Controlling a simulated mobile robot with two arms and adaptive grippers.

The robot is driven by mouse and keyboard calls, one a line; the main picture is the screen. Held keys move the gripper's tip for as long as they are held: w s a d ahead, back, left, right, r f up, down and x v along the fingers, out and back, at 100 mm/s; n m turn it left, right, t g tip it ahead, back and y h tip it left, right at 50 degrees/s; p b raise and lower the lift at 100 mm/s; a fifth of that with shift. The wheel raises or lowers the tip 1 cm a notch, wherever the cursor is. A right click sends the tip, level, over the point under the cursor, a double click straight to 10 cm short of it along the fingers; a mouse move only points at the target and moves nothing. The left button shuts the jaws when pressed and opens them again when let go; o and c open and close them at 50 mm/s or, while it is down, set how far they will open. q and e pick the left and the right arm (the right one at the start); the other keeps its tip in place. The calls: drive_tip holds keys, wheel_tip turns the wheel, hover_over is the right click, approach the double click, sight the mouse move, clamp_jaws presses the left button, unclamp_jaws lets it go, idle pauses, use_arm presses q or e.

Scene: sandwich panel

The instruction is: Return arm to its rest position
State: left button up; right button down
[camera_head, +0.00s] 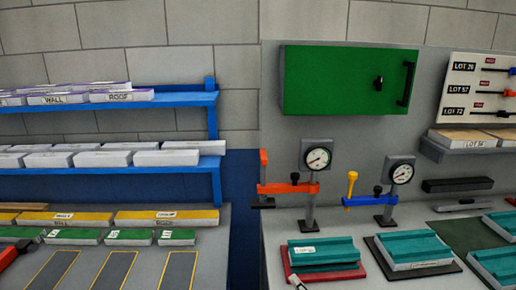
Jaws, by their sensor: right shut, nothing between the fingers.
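My right gripper (298,283) shows only as a small pale tip at the bottom edge, in front of the red base plate. It is shut and empty; most of it and its arm are out of the picture. My left gripper is not in view.
Teal blocks on a red plate (345,275) and a dark plate (449,268) lie on the grey bench. Behind stand an orange clamp (287,188) and a blue clamp (365,201) with gauges. A green cabinet (345,79) hangs above. Blue shelves (190,100) with panels are left.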

drive_tip(key=s+f+n, duration=0.1)
drive_tip(key=s, duration=0.1)
drive_tip(key=s+a+f+n+g, duration=0.1)
drive_tip(key=s, duration=0.1)
drive_tip(key=s+n+g, duration=0.1)
drive_tip(key=s, duration=0.1)
drive_tip(key=shift+s+a+f+y, duration=0.15)
drive_tip(key=shift+s+f+y, duration=0.15)
drive_tip(key=shift+s+f, duration=0.1)
drive_tip(key=s+d+f+n+g+h, duration=0.1)
drive_tip(key=s+d+n+g+h, duration=0.3)
drive_tip(key=s, duration=1.2)
drive_tip(key=s+d+f+n+g+h, duration=0.1)
drive_tip(key=s+d+n+g, duration=0.45)
drive_tip(key=s, duration=1.05)
wheel_tip(320, 180, down, 30)
drive_tip(key=s+g+b, duration=0.1)
drive_tip(key=s+b, duration=0.1)
drive_tip(key=b, duration=0.1)
drive_tip(key=s+d+f+g+b, duration=0.1)
drive_tip(key=s+d+f+b, duration=0.1)
drive_tip(key=s+f, duration=1.4)
drive_tip(key=shift+s+d+f, duration=0.25)
drive_tip(key=shift+d+f, duration=0.1)
drive_tip(key=shift+f, duration=0.5)
